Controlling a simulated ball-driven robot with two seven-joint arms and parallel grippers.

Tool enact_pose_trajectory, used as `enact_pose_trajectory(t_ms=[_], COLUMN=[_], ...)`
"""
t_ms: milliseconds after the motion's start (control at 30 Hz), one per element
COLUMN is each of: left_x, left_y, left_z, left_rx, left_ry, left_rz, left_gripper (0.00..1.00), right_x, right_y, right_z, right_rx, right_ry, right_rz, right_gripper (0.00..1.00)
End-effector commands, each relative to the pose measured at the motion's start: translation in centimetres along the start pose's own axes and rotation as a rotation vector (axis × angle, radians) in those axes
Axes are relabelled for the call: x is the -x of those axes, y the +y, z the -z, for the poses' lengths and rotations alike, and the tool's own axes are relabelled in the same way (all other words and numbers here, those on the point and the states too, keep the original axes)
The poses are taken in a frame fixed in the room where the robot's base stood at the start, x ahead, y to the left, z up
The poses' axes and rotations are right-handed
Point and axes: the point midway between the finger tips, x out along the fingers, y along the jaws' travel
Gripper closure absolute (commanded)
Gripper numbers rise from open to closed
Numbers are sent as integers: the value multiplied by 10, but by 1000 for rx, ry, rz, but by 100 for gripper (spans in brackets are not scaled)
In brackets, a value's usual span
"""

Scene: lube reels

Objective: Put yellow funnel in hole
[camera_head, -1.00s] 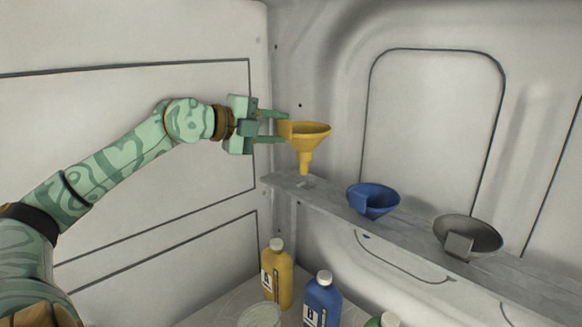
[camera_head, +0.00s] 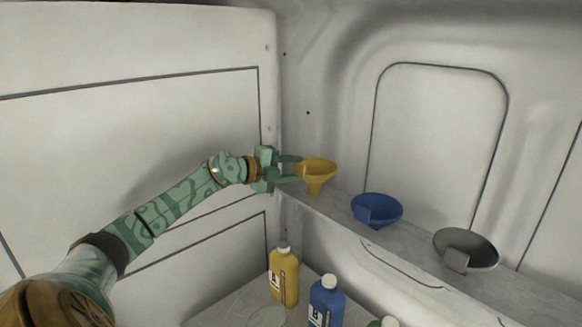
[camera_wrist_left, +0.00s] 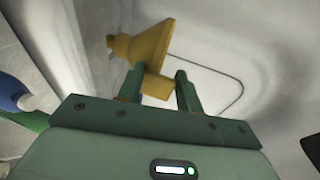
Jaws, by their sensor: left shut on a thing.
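The yellow funnel (camera_head: 316,172) is upright at the left end of the grey shelf (camera_head: 335,207), wide end up. Its spout reaches down to the shelf surface. The hole is hidden under it, and I cannot tell how deep the spout sits. My left gripper (camera_head: 292,170) comes from the left and is shut on the funnel's side tab. In the left wrist view the funnel (camera_wrist_left: 140,45) shows between and beyond the two fingers (camera_wrist_left: 160,90). My right gripper is not in view.
A blue funnel (camera_head: 377,209) and a grey funnel (camera_head: 478,249) sit along the shelf to the right. Below stand a yellow bottle (camera_head: 284,278), a blue bottle (camera_head: 325,303) and a green bottle, partly cut off. Walls close in on the left and back.

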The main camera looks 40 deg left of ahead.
Motion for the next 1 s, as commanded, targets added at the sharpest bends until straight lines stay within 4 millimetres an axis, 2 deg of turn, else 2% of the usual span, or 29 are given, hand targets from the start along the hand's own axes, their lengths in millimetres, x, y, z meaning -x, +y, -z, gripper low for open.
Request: enact_pose_trajectory(t_ms=[233, 600, 633, 700, 1000], left_x=[0, -2, -2, -2, -2], left_y=[0, 11, 11, 11, 9], left_z=[0, -1, -1, -1, -1], left_rx=[0, 0, 0, 0, 0], left_ry=[-1, -1, -1, -1, -1], left_rz=[1, 0, 0, 0, 1], left_gripper=[100, 100, 59, 43, 43], right_x=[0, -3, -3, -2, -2], right_y=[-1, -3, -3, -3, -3], right_z=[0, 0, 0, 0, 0], right_rx=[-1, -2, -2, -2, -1], right_ry=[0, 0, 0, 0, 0], right_rz=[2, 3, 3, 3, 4], right_gripper=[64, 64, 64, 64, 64])
